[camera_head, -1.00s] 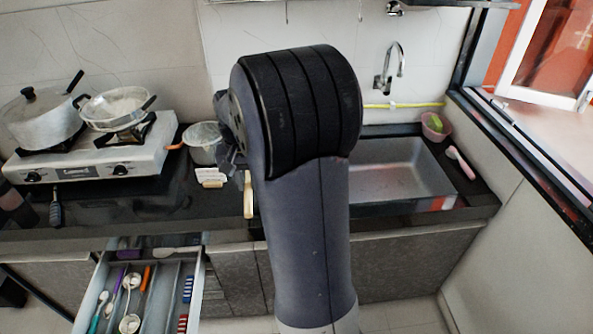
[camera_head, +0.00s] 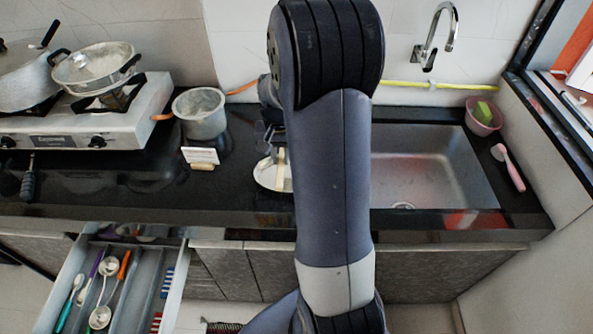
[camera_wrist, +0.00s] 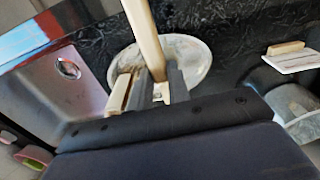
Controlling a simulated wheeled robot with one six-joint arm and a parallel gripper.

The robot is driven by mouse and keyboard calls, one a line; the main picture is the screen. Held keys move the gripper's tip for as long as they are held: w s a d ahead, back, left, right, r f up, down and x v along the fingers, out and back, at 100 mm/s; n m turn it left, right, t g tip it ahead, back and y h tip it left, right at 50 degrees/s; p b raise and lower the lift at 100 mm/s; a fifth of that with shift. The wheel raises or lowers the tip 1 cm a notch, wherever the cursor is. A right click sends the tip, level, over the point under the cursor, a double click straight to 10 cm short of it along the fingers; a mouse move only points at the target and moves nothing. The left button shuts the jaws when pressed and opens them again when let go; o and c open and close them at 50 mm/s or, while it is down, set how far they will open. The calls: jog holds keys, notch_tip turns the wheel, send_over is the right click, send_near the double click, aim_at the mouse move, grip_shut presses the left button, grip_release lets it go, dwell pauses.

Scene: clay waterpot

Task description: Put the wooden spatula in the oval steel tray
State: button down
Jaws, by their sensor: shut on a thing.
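My gripper (camera_wrist: 150,88) is shut on the wooden spatula (camera_wrist: 144,38), a pale wooden strip pointing up the wrist view. In the head view a short piece of the spatula (camera_head: 281,166) shows beside my arm. The oval steel tray (camera_wrist: 197,62) lies on the dark counter, behind the spatula and fingers in the wrist view. In the head view the tray (camera_head: 263,178) is partly hidden by my arm. The spatula overlaps the tray in both views; I cannot tell whether they touch.
The sink (camera_head: 430,178) lies right of my arm. A grey pot (camera_head: 200,114) and a white card on a wooden stand (camera_head: 201,156) are left of the tray. The stove (camera_head: 90,125) is farther left. An open drawer (camera_head: 176,290) with utensils juts out below.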

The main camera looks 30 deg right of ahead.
notch_tip(320, 180, down, 10)
jog(key=shift+r+p, duration=0.15)
jog(key=shift+p, duration=0.45)
jog(key=shift+f+b, duration=0.65)
jog(key=shift+b, duration=0.05)
jog(key=c, duration=1.3)
grip_release()
jog(key=shift+c, duration=0.2)
jog(key=shift+r, duration=0.15)
notch_tip(320, 180, up, 13)
jog(key=shift+s+a, duration=0.1)
jog(key=shift+a, duration=0.05)
